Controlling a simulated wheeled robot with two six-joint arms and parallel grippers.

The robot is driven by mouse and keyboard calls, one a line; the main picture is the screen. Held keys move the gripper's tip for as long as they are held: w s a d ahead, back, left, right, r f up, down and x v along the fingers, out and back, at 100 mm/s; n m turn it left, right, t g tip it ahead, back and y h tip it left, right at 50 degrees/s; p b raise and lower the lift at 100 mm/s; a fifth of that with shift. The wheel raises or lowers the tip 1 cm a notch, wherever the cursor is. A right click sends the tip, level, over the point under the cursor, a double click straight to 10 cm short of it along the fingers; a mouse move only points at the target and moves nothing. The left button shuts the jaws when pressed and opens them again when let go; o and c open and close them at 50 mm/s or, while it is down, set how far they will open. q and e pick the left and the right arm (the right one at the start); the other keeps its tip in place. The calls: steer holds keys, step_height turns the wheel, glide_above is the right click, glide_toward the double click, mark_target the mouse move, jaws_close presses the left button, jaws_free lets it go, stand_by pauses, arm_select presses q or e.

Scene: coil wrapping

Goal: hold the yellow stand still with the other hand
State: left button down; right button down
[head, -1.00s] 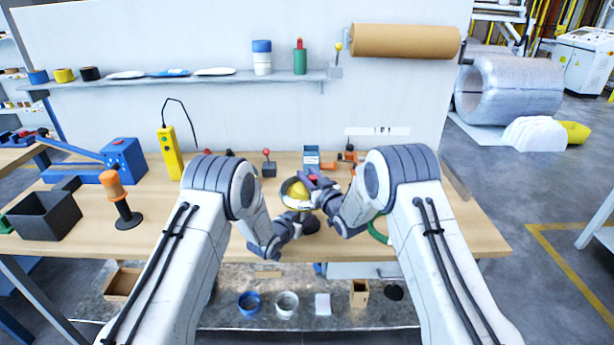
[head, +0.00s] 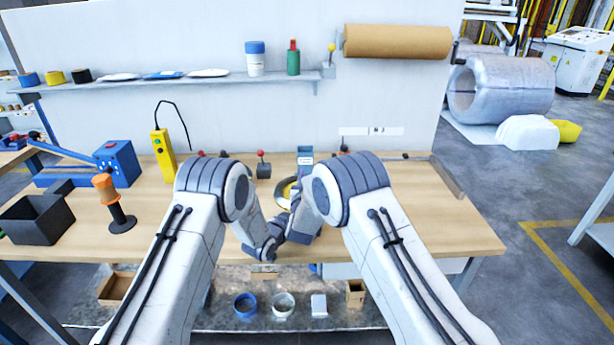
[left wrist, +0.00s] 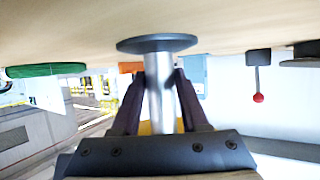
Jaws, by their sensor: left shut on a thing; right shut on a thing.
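The stand's yellow top (head: 287,188) shows in the head view, inside a pale, dark-edged ring (head: 280,198), mostly hidden behind my arms. In the left wrist view, the stand's silver post (left wrist: 161,85) and round dark base (left wrist: 157,43) show against the table, which is at the top of the picture. My left gripper (left wrist: 158,98) has its two dark fingers closed around the post, near the base. My right gripper (head: 295,203) is beside the ring in the head view. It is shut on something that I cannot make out.
A blue machine (head: 118,160), a yellow control box (head: 162,155), an orange-handled tool (head: 112,200) and a black bin (head: 38,217) stand on the left of the table. A green ring (left wrist: 45,70) lies near the stand. The table's right side (head: 440,225) is clear.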

steer(key=shift+r, duration=0.1)
steer(key=c, duration=0.6)
jaws_free()
steer(key=shift+s, duration=0.1)
steer(key=s+a, duration=0.1)
steer(key=s, duration=1)
steer(key=shift+s+a, duration=0.15)
steer(key=shift+s, duration=0.2)
